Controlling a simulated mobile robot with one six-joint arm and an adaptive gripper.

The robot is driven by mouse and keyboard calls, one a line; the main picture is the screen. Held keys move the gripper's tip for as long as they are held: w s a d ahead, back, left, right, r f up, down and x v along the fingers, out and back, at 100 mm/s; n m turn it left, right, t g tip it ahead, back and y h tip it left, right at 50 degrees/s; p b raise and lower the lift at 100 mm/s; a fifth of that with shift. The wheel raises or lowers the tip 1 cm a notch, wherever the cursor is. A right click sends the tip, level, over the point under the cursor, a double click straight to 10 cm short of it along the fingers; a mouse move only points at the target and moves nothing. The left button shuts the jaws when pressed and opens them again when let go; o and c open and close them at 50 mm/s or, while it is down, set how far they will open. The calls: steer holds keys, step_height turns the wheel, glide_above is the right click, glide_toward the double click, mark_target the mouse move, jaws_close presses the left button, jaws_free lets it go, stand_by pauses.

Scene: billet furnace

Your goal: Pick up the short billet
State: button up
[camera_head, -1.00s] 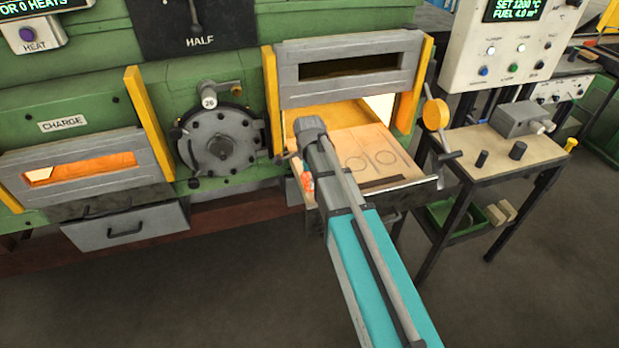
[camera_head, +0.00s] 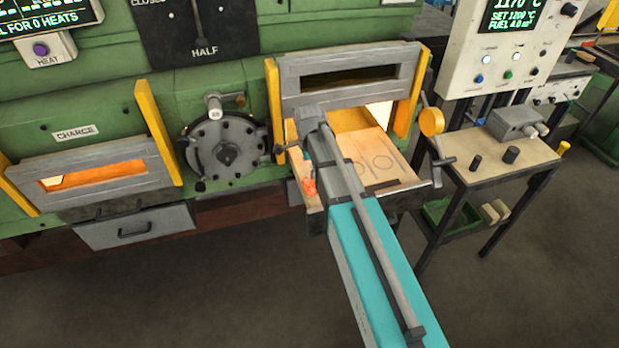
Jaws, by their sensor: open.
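No piece can be singled out for sure as the short billet. An orange-red shape (camera_head: 309,187) shows at the left edge of the shelf (camera_head: 408,185) before the right furnace opening. My arm partly covers it, and I cannot tell what it is. Two dark upright cylinders stand on the side bench: a thin one (camera_head: 476,162) and a thicker one (camera_head: 511,154). My arm reaches from the lower right to the left part of the shelf. My gripper cannot be made out; the arm hides that area.
Raised door (camera_head: 350,75) above the glowing opening, between yellow posts. Two circle outlines mark the shelf. The side bench (camera_head: 460,176) also carries a grey device (camera_head: 516,124). A second glowing opening (camera_head: 92,176) and a round hatch (camera_head: 227,147) are left. Floor in front is clear.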

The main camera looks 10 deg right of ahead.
mark_target(310, 183)
step_height(310, 183, up, 6)
steer(key=p, duration=0.4)
steer(key=shift+f, duration=0.1)
step_height(310, 183, down, 8)
steer(key=b, duration=0.8)
steer(key=shift+f, duration=0.35)
steer(key=shift+f+b, duration=0.15)
steer(key=shift+b, duration=0.15)
steer(key=shift+w+d+f+b, duration=0.1)
steer(key=shift+d+f+b, duration=0.05)
steer(key=shift+f+b, duration=2.3)
steer(key=c, duration=1.2)
